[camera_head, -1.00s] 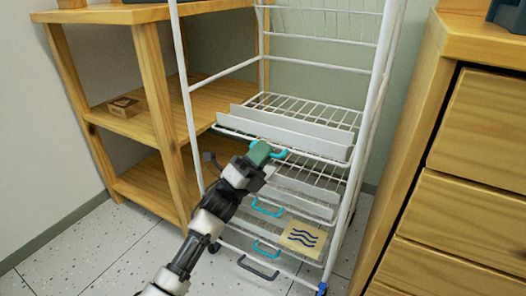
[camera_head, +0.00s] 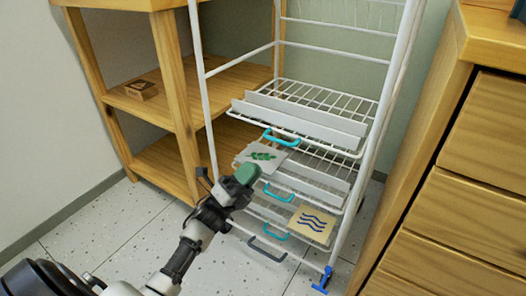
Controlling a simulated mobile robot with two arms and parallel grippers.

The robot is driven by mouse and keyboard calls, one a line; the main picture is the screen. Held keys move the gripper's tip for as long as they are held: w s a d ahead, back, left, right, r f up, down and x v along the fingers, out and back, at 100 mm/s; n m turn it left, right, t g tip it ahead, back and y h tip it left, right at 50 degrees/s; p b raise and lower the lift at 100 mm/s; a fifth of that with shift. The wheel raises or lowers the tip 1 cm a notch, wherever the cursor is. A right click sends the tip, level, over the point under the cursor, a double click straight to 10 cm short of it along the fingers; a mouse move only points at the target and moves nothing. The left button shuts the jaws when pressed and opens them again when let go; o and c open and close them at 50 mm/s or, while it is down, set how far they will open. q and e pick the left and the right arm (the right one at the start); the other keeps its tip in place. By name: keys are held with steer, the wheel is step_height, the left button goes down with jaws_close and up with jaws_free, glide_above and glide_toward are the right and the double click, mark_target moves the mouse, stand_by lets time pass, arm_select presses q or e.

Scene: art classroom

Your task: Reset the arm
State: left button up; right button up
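My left gripper (camera_head: 239,181) is in front of the white wire rack, left of its middle. Its tip shows a green block-like part; I cannot tell whether this is a finger pad or a held thing, nor whether the fingers are open. The gripper appears apart from the rack's handles. My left arm runs from the lower left up to it. My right gripper is out of view.
The white wire rack (camera_head: 373,165) has several shelves with teal handles. It bears a leaf card (camera_head: 262,155) and a wavy-line card (camera_head: 312,223). A wooden shelf (camera_head: 182,120) stands left, wooden drawers (camera_head: 455,210) right. Speckled floor (camera_head: 125,232) is clear at left.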

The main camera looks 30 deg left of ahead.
arm_select(q)
steer(key=shift+s+a+f, duration=0.25)
steer(key=shift+s+f, duration=0.15)
steer(key=shift+f, duration=0.05)
